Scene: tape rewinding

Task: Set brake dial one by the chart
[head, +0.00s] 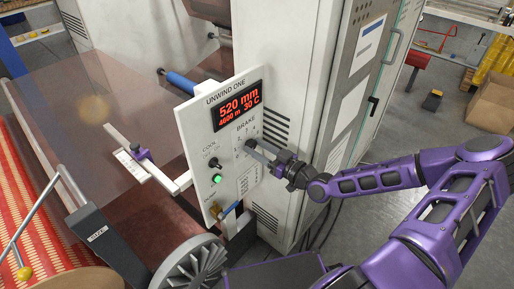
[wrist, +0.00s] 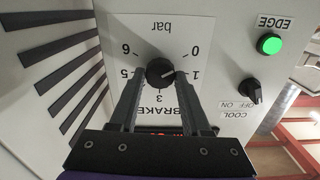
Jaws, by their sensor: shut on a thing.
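The brake dial (wrist: 160,72) is a round black knob on the white panel marked BRAKE. In the wrist view the scale appears upside down, running from 0 to 6 bar, and the knob's white line points close to 1. My gripper (wrist: 160,78) is shut on the knob, one finger on each side. In the head view my gripper (head: 256,148) reaches the panel from the right and hides the knob. A small printed chart (head: 249,180) is below it, too small to read. The red display (head: 239,105) under UNWIND ONE reads 520 mm, 4600 m and 30 C.
A COOL switch (wrist: 255,92) and a lit green EDGE button (wrist: 269,44) sit beside the dial. A brass valve with a blue handle (head: 229,209) is at the panel's bottom. A grey cabinet (head: 365,85) stands close to my arm. A film web (head: 100,90) lies left.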

